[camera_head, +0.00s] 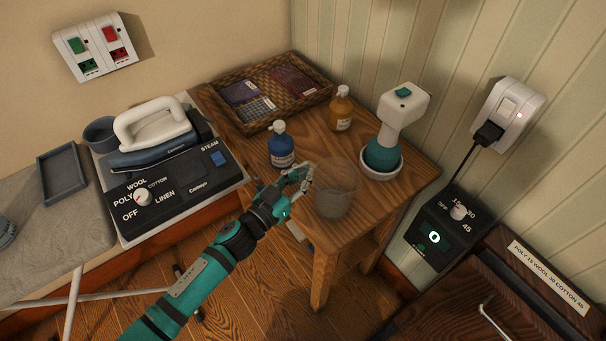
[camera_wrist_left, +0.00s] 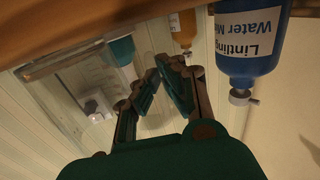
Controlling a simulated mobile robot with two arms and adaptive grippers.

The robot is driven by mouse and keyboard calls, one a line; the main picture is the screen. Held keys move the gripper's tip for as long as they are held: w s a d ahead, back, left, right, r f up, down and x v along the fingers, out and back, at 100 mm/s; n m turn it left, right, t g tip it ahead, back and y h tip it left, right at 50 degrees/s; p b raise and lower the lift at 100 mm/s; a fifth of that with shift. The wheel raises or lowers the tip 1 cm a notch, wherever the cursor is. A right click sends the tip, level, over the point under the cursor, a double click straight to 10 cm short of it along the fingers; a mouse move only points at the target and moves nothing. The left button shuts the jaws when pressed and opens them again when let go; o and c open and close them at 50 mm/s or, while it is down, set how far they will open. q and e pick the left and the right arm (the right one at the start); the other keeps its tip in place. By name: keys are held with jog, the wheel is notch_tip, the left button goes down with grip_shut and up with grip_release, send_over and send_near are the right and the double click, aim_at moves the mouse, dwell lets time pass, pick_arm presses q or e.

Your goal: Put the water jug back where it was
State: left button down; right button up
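The water jug is a clear, see-through vessel (camera_head: 336,190) at the front of the wooden side table, right of my left gripper. Its base seems to be at the tabletop, but I cannot tell whether it touches. My left gripper (camera_head: 304,178) is at the jug's left side, fingers pointing toward it. In the left wrist view the fingers (camera_wrist_left: 158,74) converge with a narrow gap at the tips. Faint clear outlines of the jug (camera_wrist_left: 72,68) show left of them. I cannot tell whether they grip its handle. My right gripper is not in view.
A blue bottle (camera_head: 281,146), an amber bottle (camera_head: 341,108), a white-and-teal device (camera_head: 384,152) and a wicker tray (camera_head: 228,122) share the table (camera_head: 362,207). An iron (camera_head: 152,135) stands on its panel at left. A timer box (camera_head: 440,232) is at right.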

pick_arm(q)
jog(key=shift+f, duration=0.15)
jog(key=c, duration=1.5)
grip_release()
jog(key=shift+r, duration=0.2)
